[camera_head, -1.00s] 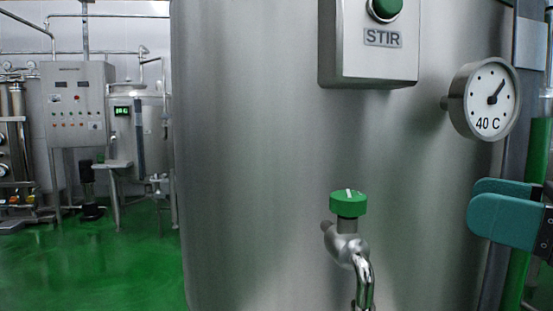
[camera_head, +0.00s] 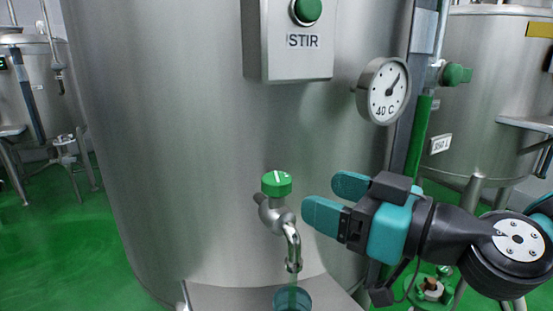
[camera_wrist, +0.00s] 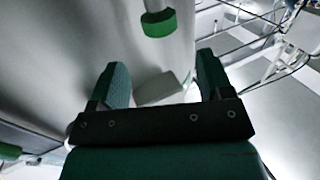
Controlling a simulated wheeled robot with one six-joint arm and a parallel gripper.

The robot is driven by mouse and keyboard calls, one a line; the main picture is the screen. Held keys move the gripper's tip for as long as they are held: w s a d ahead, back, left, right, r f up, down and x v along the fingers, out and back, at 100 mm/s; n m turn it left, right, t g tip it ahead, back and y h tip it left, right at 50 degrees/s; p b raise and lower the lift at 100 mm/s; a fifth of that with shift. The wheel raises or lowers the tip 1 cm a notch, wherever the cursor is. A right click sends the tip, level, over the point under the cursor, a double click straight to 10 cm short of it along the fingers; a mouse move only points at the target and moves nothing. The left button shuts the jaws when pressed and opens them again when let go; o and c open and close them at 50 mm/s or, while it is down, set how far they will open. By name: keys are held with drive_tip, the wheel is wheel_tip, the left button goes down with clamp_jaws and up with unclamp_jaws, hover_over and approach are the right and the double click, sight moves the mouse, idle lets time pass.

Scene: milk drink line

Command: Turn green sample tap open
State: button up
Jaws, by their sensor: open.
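The green sample tap (camera_head: 276,185) has a round green knob with a white mark on top and a curved steel spout. It sticks out of the front of a large steel tank (camera_head: 190,150). My gripper (camera_head: 336,200) is open and empty, its two teal fingers pointing left toward the tap. The fingertips are just right of the knob and apart from it. In the wrist view my gripper (camera_wrist: 160,80) shows a gap between its fingers. A green knob (camera_wrist: 158,22) shows beyond them there; I cannot tell for sure which it is.
A teal cup (camera_head: 292,300) stands under the spout on a steel shelf (camera_head: 225,297). Above are the STIR box (camera_head: 290,55) and a 40 C dial (camera_head: 384,91). Another steel tank (camera_head: 490,100) stands at the right. Green floor (camera_head: 50,240) is clear at the left.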

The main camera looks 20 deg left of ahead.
sight(282, 179)
drive_tip(key=p+x, duration=0.3)
drive_tip(key=x, duration=0.5)
drive_tip(key=shift+s+a, duration=0.1)
drive_tip(key=shift+a+p, duration=0.35)
drive_tip(key=shift+a, duration=0.15)
drive_tip(key=shift+w, duration=0.2)
drive_tip(key=c, duration=0.9)
drive_tip(key=shift+f+b, duration=0.15)
drive_tip(key=shift+b, duration=0.15)
